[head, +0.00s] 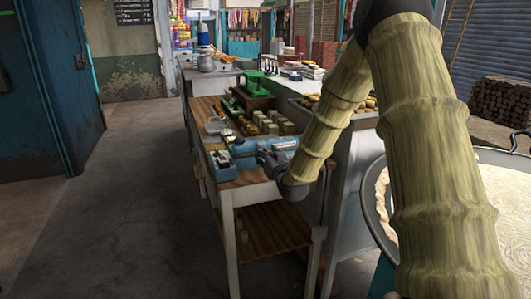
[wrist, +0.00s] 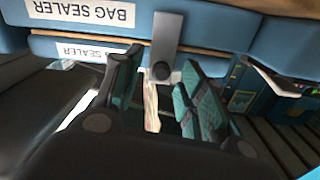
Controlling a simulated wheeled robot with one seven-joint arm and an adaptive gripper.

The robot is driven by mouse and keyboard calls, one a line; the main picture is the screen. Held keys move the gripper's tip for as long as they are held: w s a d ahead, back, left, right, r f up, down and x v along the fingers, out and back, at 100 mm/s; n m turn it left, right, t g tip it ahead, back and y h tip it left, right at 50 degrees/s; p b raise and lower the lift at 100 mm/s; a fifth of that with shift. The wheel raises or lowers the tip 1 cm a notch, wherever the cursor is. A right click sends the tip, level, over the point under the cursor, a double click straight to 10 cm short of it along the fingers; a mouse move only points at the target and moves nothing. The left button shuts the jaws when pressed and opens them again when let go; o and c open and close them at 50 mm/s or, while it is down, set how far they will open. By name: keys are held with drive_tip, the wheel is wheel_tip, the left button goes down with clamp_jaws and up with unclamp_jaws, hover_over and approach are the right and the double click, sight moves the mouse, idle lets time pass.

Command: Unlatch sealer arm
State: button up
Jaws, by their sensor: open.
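The bag sealer (wrist: 220,32) is blue with white "BAG SEALER" labels and fills the top of the wrist view. A narrow gap with an orange-brown edge separates its upper arm (wrist: 90,14) from the lower body (wrist: 100,48). A grey metal latch (wrist: 166,45) hangs down across this gap. My gripper (wrist: 160,72) is open, with its two dark green-padded fingers either side of the latch's lower end. I cannot tell if either finger touches it. In the head view, the sealer (head: 286,143) lies on the wooden table, and my gripper (head: 268,160) is at its front side.
Several pale blocks (head: 270,122) and a green press (head: 258,82) stand behind. A large pan (head: 500,190) is at the right. The floor (head: 145,190) left of the table is clear.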

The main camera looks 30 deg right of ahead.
drive_tip(key=shift+w+d, duration=0.15)
drive_tip(key=shift+w, duration=0.5)
drive_tip(key=shift+c, duration=0.2)
clamp_jaws()
